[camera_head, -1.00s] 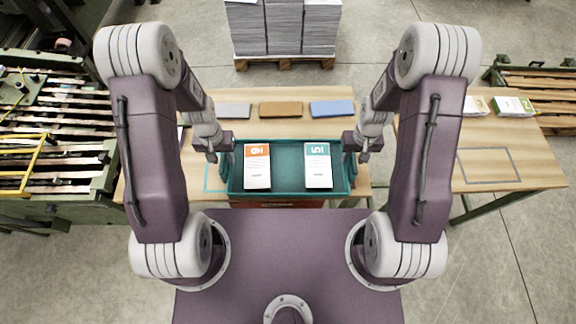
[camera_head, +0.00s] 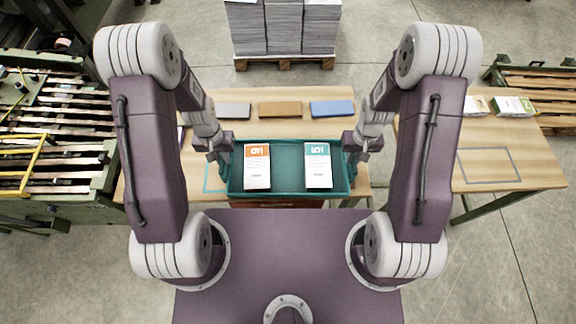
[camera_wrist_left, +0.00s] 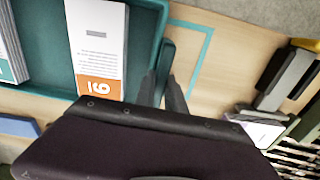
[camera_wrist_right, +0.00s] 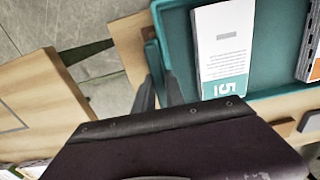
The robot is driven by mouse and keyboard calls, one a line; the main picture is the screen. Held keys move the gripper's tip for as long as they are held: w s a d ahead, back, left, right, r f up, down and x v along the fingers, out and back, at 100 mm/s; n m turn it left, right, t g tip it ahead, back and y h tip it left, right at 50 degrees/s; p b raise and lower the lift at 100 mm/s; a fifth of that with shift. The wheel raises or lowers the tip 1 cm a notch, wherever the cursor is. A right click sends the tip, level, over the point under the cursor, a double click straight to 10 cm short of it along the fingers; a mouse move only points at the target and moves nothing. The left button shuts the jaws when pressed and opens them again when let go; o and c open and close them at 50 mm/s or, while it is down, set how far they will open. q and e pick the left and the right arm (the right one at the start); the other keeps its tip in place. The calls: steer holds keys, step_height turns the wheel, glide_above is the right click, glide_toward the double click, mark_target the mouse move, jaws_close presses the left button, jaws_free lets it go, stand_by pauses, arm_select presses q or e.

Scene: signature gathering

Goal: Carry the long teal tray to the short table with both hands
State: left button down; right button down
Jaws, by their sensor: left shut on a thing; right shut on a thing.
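The long teal tray (camera_head: 288,150) is in front of my body in the head view, over the near edge of the long wooden table. It carries a stack with an orange label (camera_head: 257,167) at its left and a stack with a teal label (camera_head: 318,166) at its right. My left gripper (camera_head: 226,158) is shut on the tray's left end; the left wrist view shows the fingers at the tray's handle (camera_wrist_left: 166,62). My right gripper (camera_head: 351,158) is shut on the right end, at the handle (camera_wrist_right: 154,62). I cannot tell how high the tray is above the table.
The short table (camera_head: 530,165) at the right has a grey outlined rectangle (camera_head: 488,165) and stacks at its back. Grey, brown and blue blocks (camera_head: 280,108) lie behind the tray. A paper pallet (camera_head: 284,63) stands beyond. A gap separates the tables.

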arm_select(q)
steer(key=shift+r, duration=0.1)
arm_select(e)
steer(key=shift+r, duration=0.1)
stand_by(0.6)
